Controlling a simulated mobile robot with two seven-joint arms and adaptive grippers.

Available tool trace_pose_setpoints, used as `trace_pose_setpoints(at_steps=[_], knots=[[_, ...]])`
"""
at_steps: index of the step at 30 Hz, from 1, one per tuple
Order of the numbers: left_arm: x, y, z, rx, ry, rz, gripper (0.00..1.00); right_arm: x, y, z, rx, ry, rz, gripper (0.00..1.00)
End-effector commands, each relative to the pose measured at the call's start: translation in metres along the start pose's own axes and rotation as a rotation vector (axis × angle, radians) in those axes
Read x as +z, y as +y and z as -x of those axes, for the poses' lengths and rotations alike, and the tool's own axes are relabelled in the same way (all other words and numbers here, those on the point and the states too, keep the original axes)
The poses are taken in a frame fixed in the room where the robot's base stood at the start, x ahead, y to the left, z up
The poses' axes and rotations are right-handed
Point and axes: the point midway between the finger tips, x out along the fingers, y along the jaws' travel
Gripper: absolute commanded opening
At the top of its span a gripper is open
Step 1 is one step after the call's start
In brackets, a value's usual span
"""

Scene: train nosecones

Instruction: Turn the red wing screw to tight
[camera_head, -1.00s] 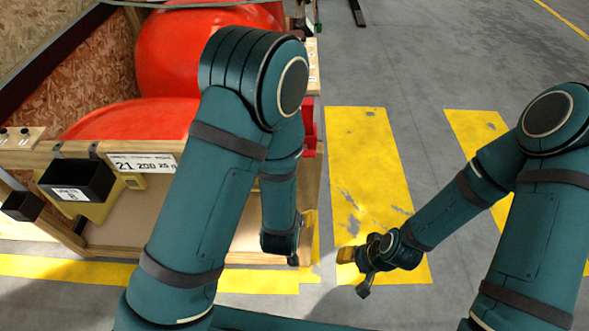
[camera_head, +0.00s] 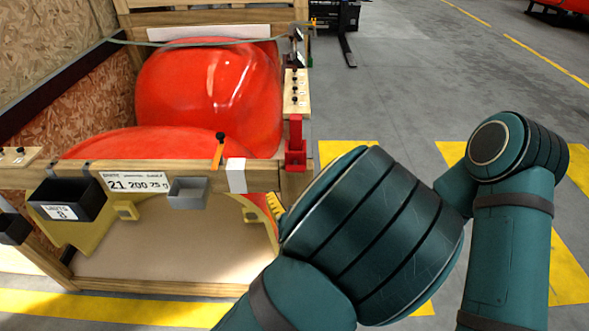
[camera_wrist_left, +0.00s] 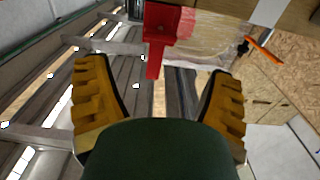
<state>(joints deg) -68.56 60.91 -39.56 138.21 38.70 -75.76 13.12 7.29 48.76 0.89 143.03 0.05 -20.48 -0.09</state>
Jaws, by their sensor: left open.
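A red fitting (camera_head: 295,145) is fixed at the crate's front right corner in the head view. It also shows upside down at the top of the left wrist view (camera_wrist_left: 160,35). It is the only red hardware I see; I cannot make out wings or how tight it is. My left gripper is open in the left wrist view (camera_wrist_left: 158,75), with yellow ridged fingers apart, nothing between them, and the red fitting beyond. In the head view only one yellow finger (camera_head: 275,204) shows, below and left of the fitting. My right gripper is hidden.
The wooden crate (camera_head: 150,288) holds large red nosecones (camera_head: 215,95). Black bin (camera_head: 75,198), grey bin (camera_head: 188,192) and an orange-handled tool (camera_head: 217,152) hang on its front rail. Black knobs (camera_head: 295,88) line its right post.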

Motion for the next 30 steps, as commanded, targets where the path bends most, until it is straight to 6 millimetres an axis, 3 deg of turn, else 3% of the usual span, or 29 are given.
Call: trace_pose_setpoints(at_steps=[9,15,29,30], knots=[[0.002,0.0,-0.063,0.0,0.0,-0.001,0.83,-0.001,0.002,-0.006,0.0,0.003,0.0,0.47],[0.001,0.0,-0.09,0.0,-0.001,-0.001,0.83,-0.001,0.003,-0.008,0.0,0.004,0.0,0.47],[0.001,0.0,-0.101,0.001,-0.003,-0.002,0.83,-0.001,0.003,-0.009,0.0,0.005,0.0,0.47],[0.001,0.0,-0.101,0.001,-0.003,-0.002,0.72,-0.001,0.003,-0.009,0.0,0.005,0.0,0.47]])
